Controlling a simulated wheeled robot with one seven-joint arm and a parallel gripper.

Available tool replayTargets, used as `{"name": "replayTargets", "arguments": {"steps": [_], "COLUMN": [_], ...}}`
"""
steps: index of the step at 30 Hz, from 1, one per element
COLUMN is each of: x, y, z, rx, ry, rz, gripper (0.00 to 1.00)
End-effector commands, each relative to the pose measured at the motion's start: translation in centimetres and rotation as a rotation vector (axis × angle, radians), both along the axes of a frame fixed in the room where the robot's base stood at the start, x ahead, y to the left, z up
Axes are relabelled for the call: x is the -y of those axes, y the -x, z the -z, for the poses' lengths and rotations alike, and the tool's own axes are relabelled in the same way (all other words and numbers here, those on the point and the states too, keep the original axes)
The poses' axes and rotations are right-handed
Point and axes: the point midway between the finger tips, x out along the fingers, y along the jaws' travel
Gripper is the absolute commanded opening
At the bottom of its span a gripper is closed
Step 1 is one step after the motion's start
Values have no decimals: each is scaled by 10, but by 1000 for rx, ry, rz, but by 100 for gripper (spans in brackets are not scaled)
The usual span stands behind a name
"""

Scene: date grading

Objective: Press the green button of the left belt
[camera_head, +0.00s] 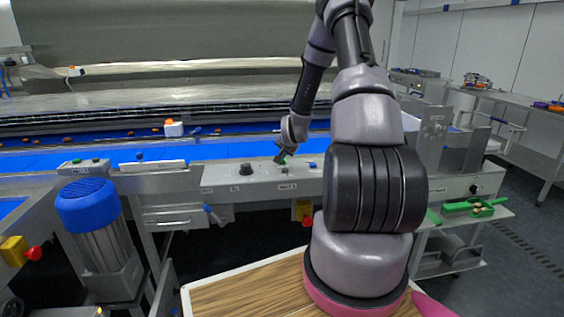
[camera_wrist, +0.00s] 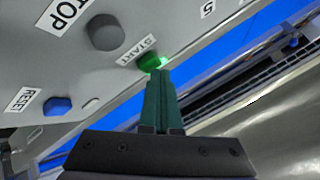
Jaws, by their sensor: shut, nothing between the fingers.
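The green button (camera_wrist: 150,62) glows on a grey control panel (camera_wrist: 75,75) beside the label START in the wrist view. My gripper (camera_wrist: 159,76) is shut and empty. Its dark green fingertips are at the button's edge and cover part of it; I cannot tell whether they press it. In the head view my gripper (camera_head: 281,158) points down at the panel (camera_head: 220,176), and a speck of green shows beside it. A second small panel (camera_head: 83,169) stands at the left end; its label is too small to read surely.
Beside the green button are a dark round button (camera_wrist: 105,32) near STOP and a blue button (camera_wrist: 57,105) near RESET. A black knob (camera_head: 246,169) is left of my gripper. A blue belt (camera_head: 235,147) runs behind the panel. A motor with a blue cap (camera_head: 88,204) stands left.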

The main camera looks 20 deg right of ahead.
Motion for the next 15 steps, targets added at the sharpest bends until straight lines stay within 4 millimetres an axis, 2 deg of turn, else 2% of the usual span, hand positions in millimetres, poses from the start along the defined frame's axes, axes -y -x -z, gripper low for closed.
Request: {"name": "replayTargets", "arguments": {"steps": [6,15], "x": [0,0], "y": [0,0], "z": [-12,-13], "rx": [1,0], "ry": [0,0], "rz": [-1,0], "gripper": [0,0]}}
